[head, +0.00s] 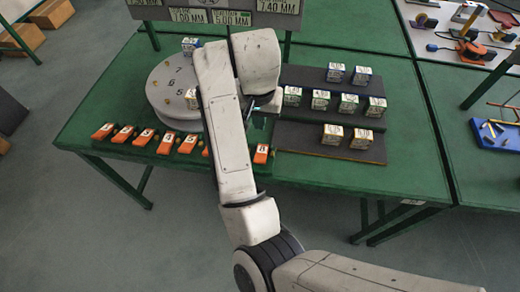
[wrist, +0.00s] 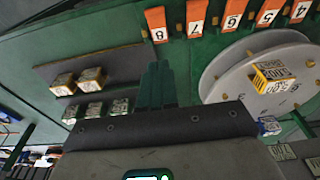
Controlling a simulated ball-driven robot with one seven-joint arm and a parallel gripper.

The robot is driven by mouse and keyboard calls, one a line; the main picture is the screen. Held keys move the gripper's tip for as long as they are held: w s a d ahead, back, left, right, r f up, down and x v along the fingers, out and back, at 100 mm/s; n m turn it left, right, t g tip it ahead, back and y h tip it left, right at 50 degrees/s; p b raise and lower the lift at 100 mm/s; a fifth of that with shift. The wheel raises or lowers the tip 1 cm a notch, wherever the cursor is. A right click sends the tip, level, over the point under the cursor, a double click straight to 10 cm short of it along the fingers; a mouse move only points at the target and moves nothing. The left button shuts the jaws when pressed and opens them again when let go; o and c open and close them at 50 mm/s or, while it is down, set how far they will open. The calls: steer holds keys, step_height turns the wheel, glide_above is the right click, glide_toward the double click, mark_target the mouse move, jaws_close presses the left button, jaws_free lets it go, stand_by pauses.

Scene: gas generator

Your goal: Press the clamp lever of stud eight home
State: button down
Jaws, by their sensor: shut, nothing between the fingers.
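A row of orange numbered pieces stands along the table's front edge. The one marked 8 (head: 261,153) is at the row's right end in the head view, and it also shows at the top of the wrist view (wrist: 156,23). A piece marked 7 (wrist: 196,17) stands beside it. Which part is the clamp lever is not clear. My gripper (wrist: 156,68) is shut and empty, with its green fingers together over the table, apart from piece 8 in the wrist view.
A round grey numbered plate (head: 165,92) stands on the green table (head: 95,120), partly behind my arm; a labelled block (wrist: 272,77) sits on it. Dark mats (head: 300,143) to the right carry several labelled blocks (head: 349,102). A sign board stands at the back.

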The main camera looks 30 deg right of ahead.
glide_above(260, 151)
steer(key=s, duration=0.1)
steer(key=f, duration=1)
steer(key=shift+s+a, duration=0.15)
steer(key=shift+a, duration=0.05)
steer(key=shift+s+a+f, duration=0.15)
steer(key=shift+s+f, duration=0.05)
steer(key=shift+f, duration=0.35)
steer(key=shift+s+a+f, duration=0.15)
steer(key=shift+f, duration=0.4)
steer(key=shift+s+a+f+p, duration=0.1)
steer(key=shift+f+p, duration=0.1)
steer(key=shift+f, duration=0.2)
steer(key=shift+s+f+p, duration=0.1)
steer(key=shift+f+p, duration=0.05)
steer(key=shift+f, duration=0.2)
